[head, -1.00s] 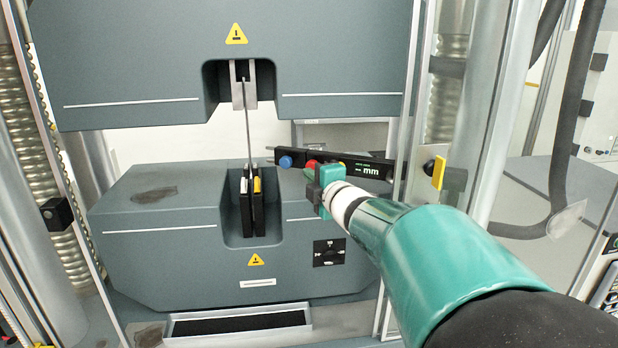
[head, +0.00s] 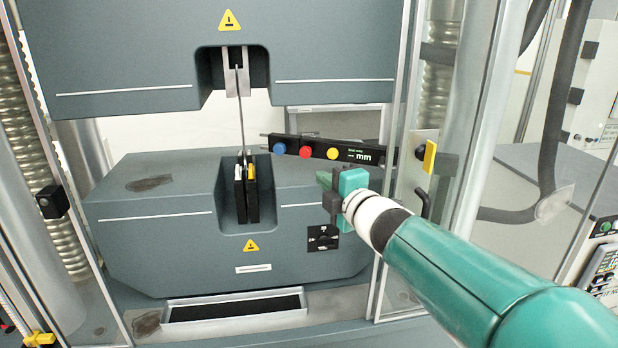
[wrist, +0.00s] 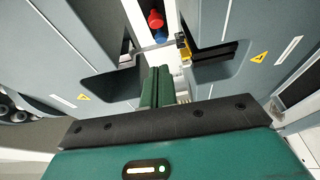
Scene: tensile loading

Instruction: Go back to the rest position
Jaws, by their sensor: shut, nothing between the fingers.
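My gripper (head: 326,180) is at the right of the machine's middle in the head view, in front of the lower block and below the button bar. Its green fingers also show in the wrist view (wrist: 158,88), pressed together with nothing between them. The testing machine has an upper block (head: 120,50) and a lower block (head: 150,245). A thin metal specimen (head: 241,115) stands upright between the upper grip (head: 233,75) and the lower grip (head: 246,205). My gripper is apart from the specimen.
A black bar (head: 350,153) carries blue, red and yellow buttons and a small display behind my gripper. A black dial (head: 322,238) is just below it. Clear door panels and metal columns (head: 482,110) stand to the right. A tray (head: 235,308) lies at the bottom front.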

